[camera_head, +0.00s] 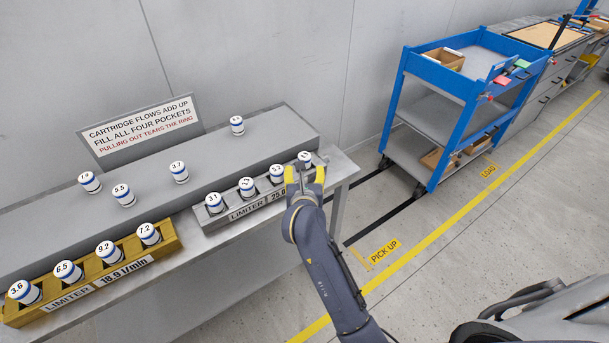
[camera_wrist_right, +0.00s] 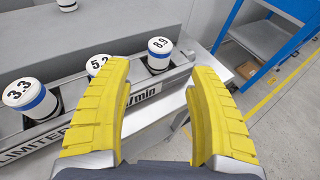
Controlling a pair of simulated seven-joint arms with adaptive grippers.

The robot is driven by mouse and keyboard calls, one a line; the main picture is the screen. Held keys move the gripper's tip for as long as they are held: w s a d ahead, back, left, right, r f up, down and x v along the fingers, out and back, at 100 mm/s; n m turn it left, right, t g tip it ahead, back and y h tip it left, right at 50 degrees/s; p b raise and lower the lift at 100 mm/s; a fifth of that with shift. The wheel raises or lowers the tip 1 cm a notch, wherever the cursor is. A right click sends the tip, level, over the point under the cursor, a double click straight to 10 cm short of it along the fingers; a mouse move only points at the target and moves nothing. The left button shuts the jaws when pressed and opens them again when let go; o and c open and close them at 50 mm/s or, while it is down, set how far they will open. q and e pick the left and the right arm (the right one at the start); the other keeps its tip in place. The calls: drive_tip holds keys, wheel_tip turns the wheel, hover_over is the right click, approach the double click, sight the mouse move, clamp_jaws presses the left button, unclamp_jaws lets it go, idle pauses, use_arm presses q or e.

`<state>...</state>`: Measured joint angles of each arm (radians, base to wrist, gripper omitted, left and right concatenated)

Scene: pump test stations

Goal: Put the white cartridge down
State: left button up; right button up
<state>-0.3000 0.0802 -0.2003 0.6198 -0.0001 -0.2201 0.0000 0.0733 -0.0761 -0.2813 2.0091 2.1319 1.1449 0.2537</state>
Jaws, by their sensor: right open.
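A white cartridge with a blue band, marked 8.9 in the right wrist view (camera_wrist_right: 158,58), sits upright in the end pocket of the grey limiter block (camera_head: 240,211). In the head view this cartridge (camera_head: 304,157) is just beyond my right gripper (camera_head: 305,175). The right gripper is open, with nothing between its yellow fingers; in the wrist view the fingers (camera_wrist_right: 158,75) are apart and nearer the camera than the cartridge. My left gripper is not in view.
A yellow limiter block (camera_head: 176,245) at left holds several cartridges. Loose cartridges, such as 5.5 (camera_head: 123,194) and 3.7 (camera_head: 179,171), stand on the raised grey shelf (camera_head: 275,128). A sign (camera_head: 139,129) stands behind. A blue cart (camera_head: 398,85) is at right, with open floor before it.

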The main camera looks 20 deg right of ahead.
drive_tip(key=s+d+r+n+t+h, duration=0.3)
drive_tip(key=d+n+h, duration=0.1)
drive_tip(key=d+n, duration=0.15)
drive_tip(key=s+a+f+n+y, duration=0.2)
drive_tip(key=a+f+n+y, duration=0.25)
drive_tip(key=f+n, duration=0.65)
drive_tip(key=s+a+f+n+y, duration=0.25)
drive_tip(key=f+n+y, duration=0.25)
drive_tip(key=f+n, duration=0.65)
drive_tip(key=s+f+n+g, duration=0.2)
drive_tip(key=s+f+n, duration=0.15)
drive_tip(key=f, duration=0.55)
drive_tip(key=s+f+n+g, duration=0.2)
drive_tip(key=s+f, duration=0.3)
drive_tip(key=f, duration=0.5)
drive_tip(key=s+d+f+n+g, duration=0.2)
drive_tip(key=s+f+n+g, duration=0.1)
drive_tip(key=s+f, duration=0.7)
drive_tip(key=s+d+f+n+g, duration=0.2)
drive_tip(key=s+f+n+g, duration=0.15)
drive_tip(key=s+f, duration=0.6)
drive_tip(key=s+d+f+n+g, duration=0.1)
drive_tip(key=s+d+f+g, duration=0.1)
drive_tip(key=s, duration=0.9)
drive_tip(key=s+d+f+n+g+h, duration=0.1)
drive_tip(key=s+d+f+n+g, duration=0.1)
drive_tip(key=s, duration=0.9)
drive_tip(key=shift+d+f+g, duration=0.55)
drive_tip(key=shift+d+f, duration=0.25)
